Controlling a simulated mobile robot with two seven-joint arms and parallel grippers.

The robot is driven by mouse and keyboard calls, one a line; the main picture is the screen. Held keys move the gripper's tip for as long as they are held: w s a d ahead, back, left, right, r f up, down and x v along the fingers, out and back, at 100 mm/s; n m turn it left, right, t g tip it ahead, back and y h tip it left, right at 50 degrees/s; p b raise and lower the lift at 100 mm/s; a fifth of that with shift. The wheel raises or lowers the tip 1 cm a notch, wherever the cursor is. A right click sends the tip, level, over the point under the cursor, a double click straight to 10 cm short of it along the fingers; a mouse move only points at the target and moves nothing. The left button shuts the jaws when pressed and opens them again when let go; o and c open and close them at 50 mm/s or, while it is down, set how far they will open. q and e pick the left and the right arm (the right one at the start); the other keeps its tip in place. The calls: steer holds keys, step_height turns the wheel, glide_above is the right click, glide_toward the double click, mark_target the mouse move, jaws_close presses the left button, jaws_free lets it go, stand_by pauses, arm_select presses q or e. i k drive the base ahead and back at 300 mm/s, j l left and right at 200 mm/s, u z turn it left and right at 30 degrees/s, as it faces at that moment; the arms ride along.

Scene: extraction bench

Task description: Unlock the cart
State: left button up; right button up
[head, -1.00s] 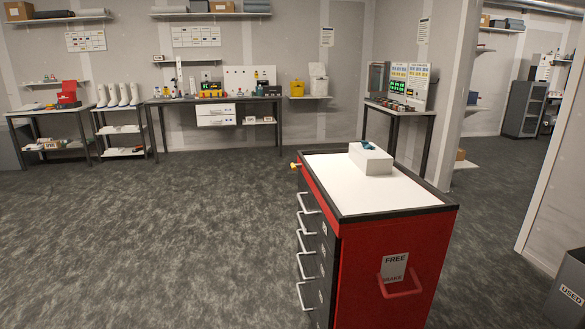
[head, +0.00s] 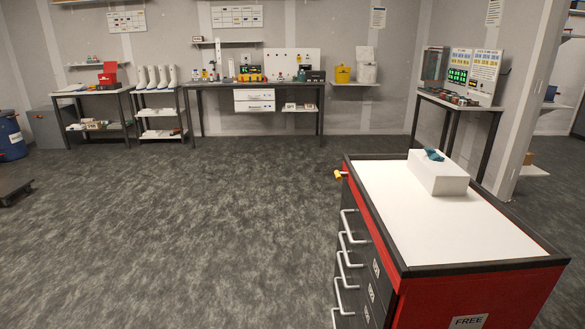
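A red and black cart (head: 480,285) with a white top stands at the lower right in the head view. Several drawers with pale handles run down its left side. A small yellow knob (head: 340,174) sticks out at its far left corner. A label reading FREE (head: 468,322) is on its near red end, cut off by the bottom edge. A white box (head: 438,176) with a teal item (head: 432,154) on it sits on the cart top. Neither of my grippers is in view.
A long bench (head: 262,84) with equipment runs along the back wall, with a side table (head: 462,105) to its right. A boot rack (head: 158,112) and a blue drum (head: 11,136) are at the left. The grey floor left of the cart is clear.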

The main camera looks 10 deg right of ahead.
mark_target(339, 174)
steer(key=i+j+u, duration=0.15)
steer(key=i+u, duration=0.8)
steer(key=i+j+z, duration=0.1)
steer(key=i+z, duration=0.2)
steer(key=i, duration=0.25)
steer(key=i+j+z, duration=0.3)
steer(key=i, duration=0.25)
steer(key=i+z, duration=0.2)
steer(key=z, duration=0.15)
steer(key=i+j+z, duration=0.15)
steer(key=z, duration=0.2)
steer(key=i+j+z, duration=0.2)
steer(key=z, duration=0.2)
steer(key=i, duration=0.1)
